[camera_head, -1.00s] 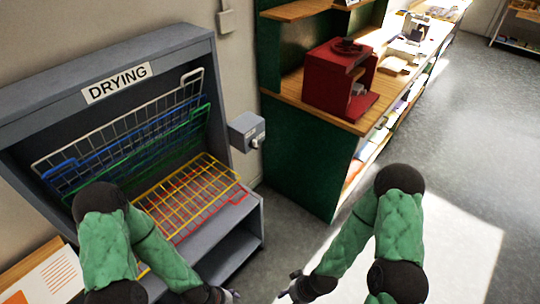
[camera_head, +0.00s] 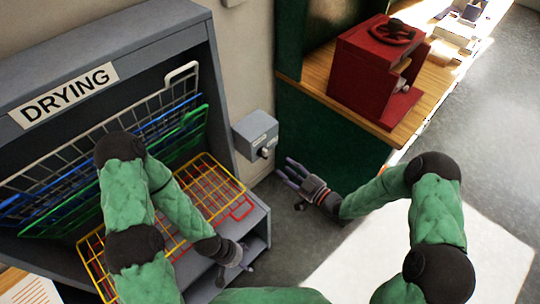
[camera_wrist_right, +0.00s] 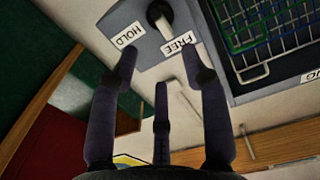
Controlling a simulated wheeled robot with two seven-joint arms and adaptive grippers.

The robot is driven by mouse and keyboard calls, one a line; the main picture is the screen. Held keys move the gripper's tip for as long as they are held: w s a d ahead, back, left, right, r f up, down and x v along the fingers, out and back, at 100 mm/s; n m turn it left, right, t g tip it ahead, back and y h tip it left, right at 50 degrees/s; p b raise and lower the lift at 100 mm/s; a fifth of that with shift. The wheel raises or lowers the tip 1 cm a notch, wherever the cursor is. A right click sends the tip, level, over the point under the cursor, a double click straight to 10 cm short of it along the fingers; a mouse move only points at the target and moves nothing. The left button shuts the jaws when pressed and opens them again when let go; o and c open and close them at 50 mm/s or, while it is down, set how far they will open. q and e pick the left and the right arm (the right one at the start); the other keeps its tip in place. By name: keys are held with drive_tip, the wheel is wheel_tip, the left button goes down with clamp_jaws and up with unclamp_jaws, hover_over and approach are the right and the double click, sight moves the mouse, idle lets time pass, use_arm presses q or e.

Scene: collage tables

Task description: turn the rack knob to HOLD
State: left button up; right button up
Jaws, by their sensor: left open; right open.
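The rack knob (camera_head: 264,152) is a dark knob with a pale pointer on a grey box (camera_head: 253,128) fixed to the wall beside the drying rack. In the right wrist view the knob (camera_wrist_right: 159,16) sits at the top, between the HOLD label (camera_wrist_right: 129,35) and the FREE label (camera_wrist_right: 178,44). Its pale pointer leans toward FREE. My right gripper (camera_head: 288,170) is open and empty, just below and right of the knob, apart from it. Its spread fingers (camera_wrist_right: 160,75) point toward the box. My left gripper (camera_head: 243,262) is open and empty by the rack's lower front edge.
The grey drying rack (camera_head: 110,50) holds white, blue and green wire shelves raised, and yellow and red ones lowered. A red press (camera_head: 375,65) stands on a wooden counter (camera_head: 325,75) at right. Open floor (camera_head: 480,150) lies further right.

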sight(264, 153)
drive_tip(key=b+x, duration=0.1)
drive_tip(key=x, duration=0.8)
drive_tip(key=shift+s+a, duration=0.1)
clamp_jaws()
